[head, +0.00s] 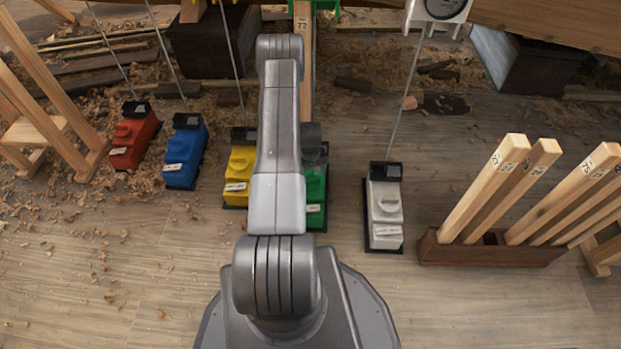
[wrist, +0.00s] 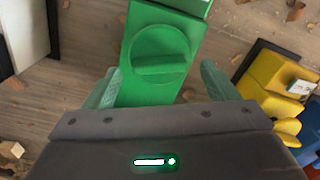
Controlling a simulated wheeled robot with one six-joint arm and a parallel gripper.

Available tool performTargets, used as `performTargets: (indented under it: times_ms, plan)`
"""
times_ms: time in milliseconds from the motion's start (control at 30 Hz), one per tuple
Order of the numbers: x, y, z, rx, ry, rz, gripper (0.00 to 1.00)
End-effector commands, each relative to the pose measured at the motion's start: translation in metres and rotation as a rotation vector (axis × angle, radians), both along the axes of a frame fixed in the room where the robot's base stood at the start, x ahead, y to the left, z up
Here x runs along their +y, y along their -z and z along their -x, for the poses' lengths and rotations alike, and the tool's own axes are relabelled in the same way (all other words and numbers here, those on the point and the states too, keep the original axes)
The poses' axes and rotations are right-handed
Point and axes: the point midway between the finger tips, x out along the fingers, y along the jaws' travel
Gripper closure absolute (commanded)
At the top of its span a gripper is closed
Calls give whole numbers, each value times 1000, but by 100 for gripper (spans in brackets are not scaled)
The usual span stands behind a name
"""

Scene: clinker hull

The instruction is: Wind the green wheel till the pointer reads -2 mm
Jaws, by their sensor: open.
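The green unit (head: 315,205) stands on the floor in the head view, partly hidden behind my arm. In the wrist view its green wheel (wrist: 160,52) is a round disc with a raised bar across it, lying on the green body (wrist: 130,88). My gripper (wrist: 162,78) is open, with one finger to each side of the green body and a little below the wheel in the picture. Nothing is between the fingers except the green body beyond; I cannot tell whether they touch it. No pointer reading for the green unit is legible.
Red (head: 134,137), blue (head: 185,152) and yellow (head: 240,172) units stand left of the green one, a white unit (head: 384,208) right. Thin rods rise from several. A wooden rack (head: 490,250) holds marked sticks at right. A white-cased dial (head: 442,9) is at the top.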

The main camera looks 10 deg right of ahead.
Motion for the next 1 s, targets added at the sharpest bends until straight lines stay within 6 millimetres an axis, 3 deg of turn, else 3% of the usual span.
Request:
performTargets:
  times_ms: [200, 500, 733, 1000]
  plan:
    - [0, 20, 0, -1, 0, 0, 20]
    - [0, 21, -1, -2, 0, 1, 20]
    - [0, 21, 0, -1, 0, 0, 63]
    - [0, 21, -1, -1, 22, 0, 65]
